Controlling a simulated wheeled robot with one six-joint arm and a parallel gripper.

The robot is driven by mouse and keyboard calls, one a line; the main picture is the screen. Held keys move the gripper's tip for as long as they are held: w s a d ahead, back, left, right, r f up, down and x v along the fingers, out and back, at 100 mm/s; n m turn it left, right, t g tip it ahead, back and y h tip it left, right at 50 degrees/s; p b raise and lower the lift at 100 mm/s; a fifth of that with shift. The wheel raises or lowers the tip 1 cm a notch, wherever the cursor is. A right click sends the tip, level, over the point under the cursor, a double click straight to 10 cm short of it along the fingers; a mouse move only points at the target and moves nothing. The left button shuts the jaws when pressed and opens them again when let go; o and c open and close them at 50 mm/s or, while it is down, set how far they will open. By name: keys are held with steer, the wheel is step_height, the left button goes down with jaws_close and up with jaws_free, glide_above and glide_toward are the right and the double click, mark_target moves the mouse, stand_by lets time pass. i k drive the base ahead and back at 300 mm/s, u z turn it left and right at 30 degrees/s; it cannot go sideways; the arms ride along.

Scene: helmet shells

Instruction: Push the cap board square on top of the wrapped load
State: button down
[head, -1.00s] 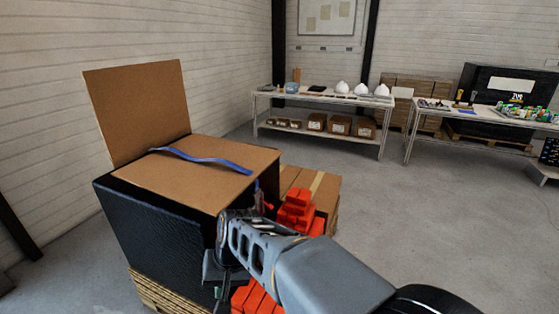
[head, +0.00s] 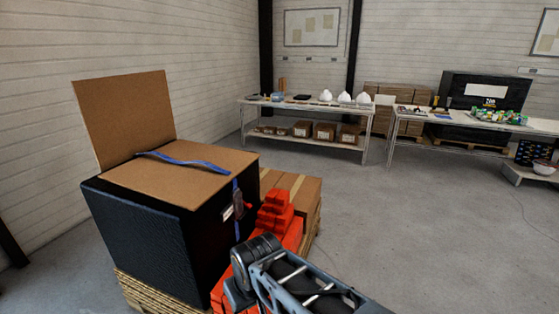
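The wrapped load (head: 140,237) is a black-wrapped block on a wooden pallet (head: 155,296) at the left in the head view. A brown cap board (head: 195,172) lies on its top. A blue strap (head: 182,161) lies across the board, and a strap with a buckle (head: 238,208) hangs down the load's right side. A second brown panel (head: 124,115) stands upright behind the board. My arm shows at the bottom centre, in front of the red pieces. My gripper's fingers cannot be made out.
Red stacked pieces (head: 277,212) and cardboard boxes (head: 301,193) stand right of the load. A bench (head: 348,140) with white helmet shells (head: 345,97) stands at the back, and another table (head: 460,126) at the right. The floor (head: 400,215) between is clear.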

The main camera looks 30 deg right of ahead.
mark_target(187, 186)
steer(key=z, duration=2.15)
steer(key=i, duration=2.7)
steer(key=u, duration=3.8)
steer(key=i, duration=0.5)
steer(key=z, duration=0.1)
